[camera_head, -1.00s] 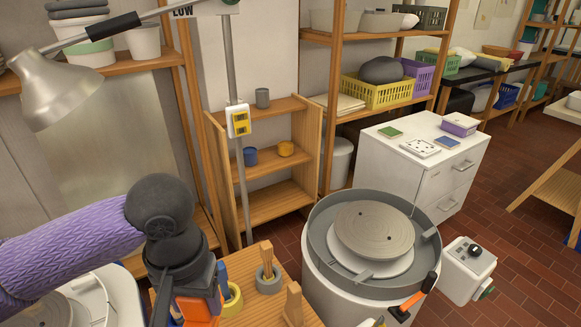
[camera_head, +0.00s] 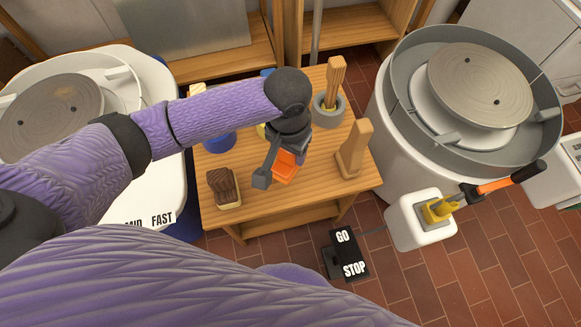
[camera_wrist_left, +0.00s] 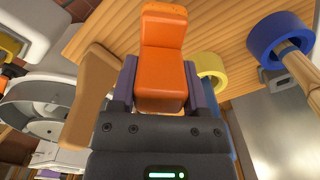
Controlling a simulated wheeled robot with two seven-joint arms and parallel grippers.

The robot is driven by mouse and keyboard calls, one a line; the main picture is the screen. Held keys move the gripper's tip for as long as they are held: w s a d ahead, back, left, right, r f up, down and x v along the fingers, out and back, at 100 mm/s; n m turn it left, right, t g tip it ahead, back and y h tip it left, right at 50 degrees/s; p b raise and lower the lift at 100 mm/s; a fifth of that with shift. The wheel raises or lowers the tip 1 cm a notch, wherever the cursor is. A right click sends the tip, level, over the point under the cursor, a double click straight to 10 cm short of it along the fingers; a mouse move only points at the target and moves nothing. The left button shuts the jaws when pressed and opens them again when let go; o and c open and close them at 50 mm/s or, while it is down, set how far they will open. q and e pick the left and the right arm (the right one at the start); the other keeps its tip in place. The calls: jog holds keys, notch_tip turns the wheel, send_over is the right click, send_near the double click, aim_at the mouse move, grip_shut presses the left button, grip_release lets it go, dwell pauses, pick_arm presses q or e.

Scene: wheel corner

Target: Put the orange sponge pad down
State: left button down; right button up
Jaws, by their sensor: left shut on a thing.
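The orange sponge pad (camera_head: 286,169) is between the fingers of my left gripper (camera_head: 280,158) over the middle of the small wooden table (camera_head: 258,218). In the left wrist view the pad (camera_wrist_left: 163,50) is clamped between the two purple-grey fingers of my left gripper (camera_wrist_left: 160,88), its far end sticking out past them. The wooden table top (camera_wrist_left: 215,25) is behind it. I cannot tell whether the pad touches the table. My right gripper is not in view.
On the table stand a brown brush (camera_head: 223,187), an upright wooden piece (camera_head: 354,150) and a grey holder with wooden tools (camera_head: 329,108). Pottery wheels stand left (camera_head: 50,118) and right (camera_head: 480,85). The table's front middle is bare.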

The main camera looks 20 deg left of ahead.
aim_at(289, 168)
pick_arm(q)
notch_tip(289, 168, down, 8)
jog(key=b, duration=0.4)
jog(key=shift+b, duration=0.3)
jog(key=shift+r, duration=0.4)
jog(key=shift+p, duration=0.3)
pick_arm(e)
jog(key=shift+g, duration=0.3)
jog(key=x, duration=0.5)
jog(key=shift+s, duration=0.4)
pick_arm(q)
jog(key=shift+f, duration=0.15)
jog(key=shift+c, duration=1.6)
grip_release()
jog(key=shift+o, duration=1.2)
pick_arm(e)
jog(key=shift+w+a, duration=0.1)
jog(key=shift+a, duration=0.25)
